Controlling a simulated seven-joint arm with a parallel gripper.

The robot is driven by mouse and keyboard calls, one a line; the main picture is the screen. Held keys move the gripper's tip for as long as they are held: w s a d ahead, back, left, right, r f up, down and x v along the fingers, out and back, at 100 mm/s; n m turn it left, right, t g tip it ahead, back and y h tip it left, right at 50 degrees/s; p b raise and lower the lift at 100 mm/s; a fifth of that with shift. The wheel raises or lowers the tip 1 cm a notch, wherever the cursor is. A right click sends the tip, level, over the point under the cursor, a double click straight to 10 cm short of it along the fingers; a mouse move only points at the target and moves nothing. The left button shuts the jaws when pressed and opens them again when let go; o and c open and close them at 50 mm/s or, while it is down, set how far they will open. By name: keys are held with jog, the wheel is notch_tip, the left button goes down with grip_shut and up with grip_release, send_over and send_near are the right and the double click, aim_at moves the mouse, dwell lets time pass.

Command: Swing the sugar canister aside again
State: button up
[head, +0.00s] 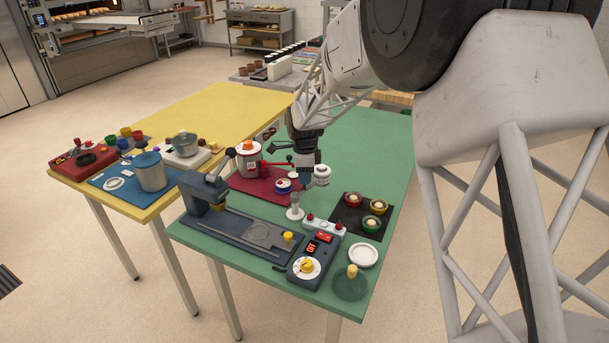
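My gripper (306,168) points down over the right edge of the dark red mat (238,183) on the green table. A white canister with a dark band on its label (322,176) stands right beside its fingers, at the mat's right side. I cannot read the labels, so which one is the sugar canister is unclear. The fingertips are small and dark, and I cannot tell whether they are open or touching the canister.
A blue-grey press machine (205,192), a control box with yellow knob (306,267), a white dish (363,255) and a black tray (347,222) with several small pots crowd the near table. Its far right part is clear. A yellow table (215,110) adjoins at left.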

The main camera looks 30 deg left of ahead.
jog(key=o, duration=0.4)
jog(key=shift+r, duration=0.1)
jog(key=shift+r, duration=3.85)
